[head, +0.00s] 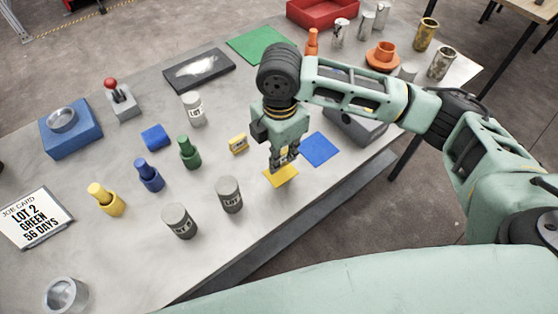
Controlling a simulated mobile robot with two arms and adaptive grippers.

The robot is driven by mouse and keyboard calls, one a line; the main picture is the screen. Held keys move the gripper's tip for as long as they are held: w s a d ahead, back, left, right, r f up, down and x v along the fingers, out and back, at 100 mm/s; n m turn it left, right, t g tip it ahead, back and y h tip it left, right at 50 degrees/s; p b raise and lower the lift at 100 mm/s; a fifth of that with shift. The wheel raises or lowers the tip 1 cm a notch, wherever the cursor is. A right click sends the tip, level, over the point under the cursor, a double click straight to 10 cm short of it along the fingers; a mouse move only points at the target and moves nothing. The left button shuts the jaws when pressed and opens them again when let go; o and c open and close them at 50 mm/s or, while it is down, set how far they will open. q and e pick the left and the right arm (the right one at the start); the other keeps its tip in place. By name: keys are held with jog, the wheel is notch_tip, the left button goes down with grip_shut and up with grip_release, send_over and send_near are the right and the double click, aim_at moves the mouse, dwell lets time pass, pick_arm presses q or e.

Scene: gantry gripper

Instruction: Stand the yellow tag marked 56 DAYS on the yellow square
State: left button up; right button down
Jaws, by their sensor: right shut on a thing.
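The yellow square (281,177) lies flat on the grey table, left of the blue square. My right gripper (284,162) points down just above the yellow square, its fingers shut on a small yellow tag. The fingers hide most of that tag, and its marking cannot be read. I cannot tell whether its lower edge touches the square. Another small yellow tag (238,143) stands on the table to the left of the gripper; its dark marking is too small to read. My left gripper is not in view.
A blue square (320,149) lies right of the gripper. Grey LOT cylinders (229,195) and a green bottle-shaped piece (189,153) stand to the left. The table's front edge is close to the yellow square.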

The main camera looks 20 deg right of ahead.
aim_at(280, 164)
jog(key=shift+a+f, duration=0.1)
jog(key=shift+f, duration=0.25)
notch_tip(280, 164, down, 4)
jog(key=shift+r+p, duration=0.25)
jog(key=shift+p, duration=0.25)
jog(key=c, duration=1.8)
grip_release()
jog(key=shift+f, duration=0.15)
jog(key=shift+o, duration=0.2)
notch_tip(280, 164, up, 12)
jog(key=shift+r+b, duration=0.2)
jog(key=shift+b, duration=0.85)
